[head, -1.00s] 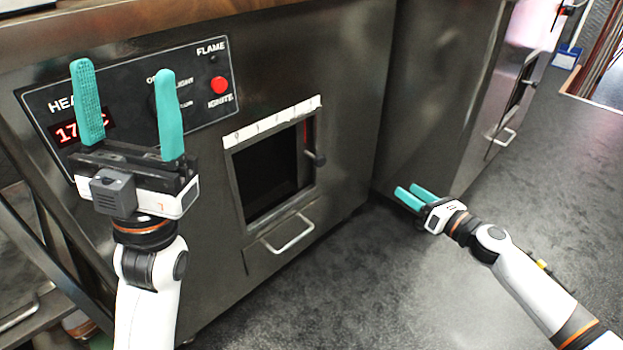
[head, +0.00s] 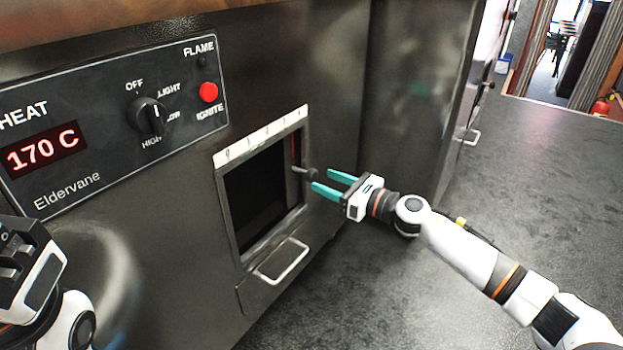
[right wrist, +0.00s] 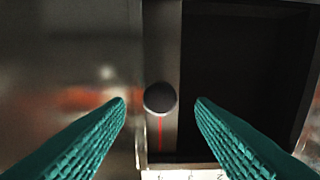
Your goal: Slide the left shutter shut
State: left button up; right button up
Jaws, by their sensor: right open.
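The shutter (head: 296,150) is a narrow metal strip with a red line, at the right side of the dark oven opening (head: 257,195). Its dark round knob (head: 307,171) sticks out. The opening left of the strip is uncovered. My right gripper (head: 322,180) is open and empty, with its teal fingertips close to the knob. In the right wrist view, the knob (right wrist: 160,98) lines up with the gap between the fingers; I cannot tell whether it touches either. My left gripper's body (head: 30,265) shows at the lower left, with its fingertips out of view.
A numbered scale strip (head: 262,136) runs above the opening, and a handle (head: 280,262) sits below it. The control panel (head: 110,130) with a dial and red button is at upper left. The cabinet (head: 415,100) stands at right; the floor (head: 540,190) beyond is open.

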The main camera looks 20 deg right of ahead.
aim_at(315, 178)
jog(key=b+x, duration=0.1)
jog(key=x, duration=0.4)
grip_shut()
